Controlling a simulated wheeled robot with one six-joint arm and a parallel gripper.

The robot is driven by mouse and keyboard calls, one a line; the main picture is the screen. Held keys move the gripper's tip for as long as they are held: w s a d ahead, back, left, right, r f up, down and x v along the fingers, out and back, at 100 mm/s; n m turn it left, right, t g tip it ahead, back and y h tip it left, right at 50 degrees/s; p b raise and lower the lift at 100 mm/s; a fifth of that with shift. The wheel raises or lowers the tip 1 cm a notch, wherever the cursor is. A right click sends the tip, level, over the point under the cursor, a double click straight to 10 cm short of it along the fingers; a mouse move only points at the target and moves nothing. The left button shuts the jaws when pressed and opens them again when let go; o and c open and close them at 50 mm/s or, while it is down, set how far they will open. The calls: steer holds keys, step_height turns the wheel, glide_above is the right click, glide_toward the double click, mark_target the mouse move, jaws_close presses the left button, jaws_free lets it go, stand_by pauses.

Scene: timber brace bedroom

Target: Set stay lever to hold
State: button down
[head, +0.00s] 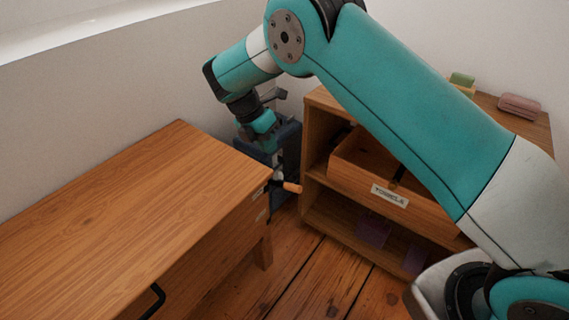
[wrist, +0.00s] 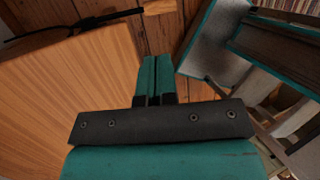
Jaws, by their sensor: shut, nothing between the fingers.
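The stay lever (head: 287,186) is at the right end of the wooden chest, a dark arm with an orange wooden handle pointing right. In the wrist view a dark rod with a wooden end (wrist: 160,6) shows at the top, apparently this lever. My gripper (wrist: 155,62) has its two teal fingers shut together with nothing between them. It points down beyond the chest's right corner, close to the lever. The fingertips are hard to make out in the head view, and I cannot tell whether they touch the lever.
The wooden chest (head: 130,195) fills the left, with small pale labels (head: 260,214) on its end. A dark blue upright object (head: 289,145) stands behind my gripper. A shelf unit with a labelled drawer (head: 385,195) stands to the right. Bare floor (head: 310,280) lies between them.

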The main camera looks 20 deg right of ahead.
mark_target(292, 185)
steer(key=b+x, duration=0.3)
steer(key=x, duration=1)
steer(key=shift+d+f, duration=0.1)
steer(key=shift+f, duration=0.05)
